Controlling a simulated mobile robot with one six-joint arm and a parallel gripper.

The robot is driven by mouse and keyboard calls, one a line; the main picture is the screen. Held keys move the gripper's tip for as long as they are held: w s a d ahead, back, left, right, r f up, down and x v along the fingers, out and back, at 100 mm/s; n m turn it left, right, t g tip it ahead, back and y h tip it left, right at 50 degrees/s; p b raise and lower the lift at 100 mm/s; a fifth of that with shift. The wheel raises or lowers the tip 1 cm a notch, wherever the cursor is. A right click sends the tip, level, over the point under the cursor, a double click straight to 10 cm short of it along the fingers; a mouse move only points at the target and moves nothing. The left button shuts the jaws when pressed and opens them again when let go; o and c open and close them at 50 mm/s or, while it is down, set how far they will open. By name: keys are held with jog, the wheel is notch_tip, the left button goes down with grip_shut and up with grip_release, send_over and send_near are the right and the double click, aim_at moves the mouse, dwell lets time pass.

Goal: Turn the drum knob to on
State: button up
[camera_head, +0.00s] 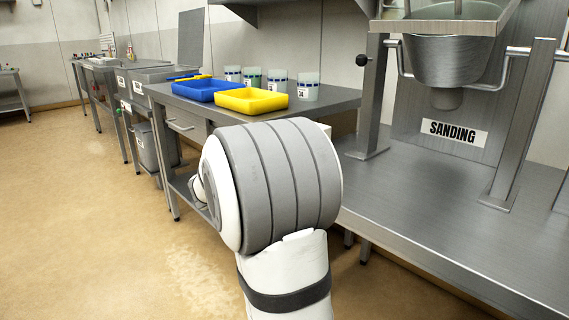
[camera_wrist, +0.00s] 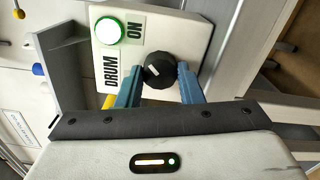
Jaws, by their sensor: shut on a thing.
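In the wrist view, a black round knob (camera_wrist: 160,70) with a white mark sits on a pale control box (camera_wrist: 183,35). The box carries the printed words DRUM and ON, sideways in this view. A round green lamp (camera_wrist: 109,30) on the box is lit. The two blue fingers of my gripper (camera_wrist: 160,82) are on either side of the knob and shut on it. The white mark on the knob slants toward the upper left in the picture. In the head view my arm hides the gripper and knob.
In the head view, a metal bench (camera_head: 470,210) with a SANDING sign (camera_head: 453,132) and a steel hopper (camera_head: 447,62) stands at the right. A steel table behind my arm holds a blue tray (camera_head: 204,89), a yellow tray (camera_head: 250,100) and several cups. Open floor lies at the left.

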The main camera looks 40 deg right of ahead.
jog(key=shift+f, duration=0.15)
jog(key=o, duration=1)
jog(key=shift+c, duration=0.2)
jog(key=a+p, duration=0.2)
jog(key=a, duration=0.6)
jog(key=shift+s+p, duration=0.3)
jog(key=shift+p, duration=0.05)
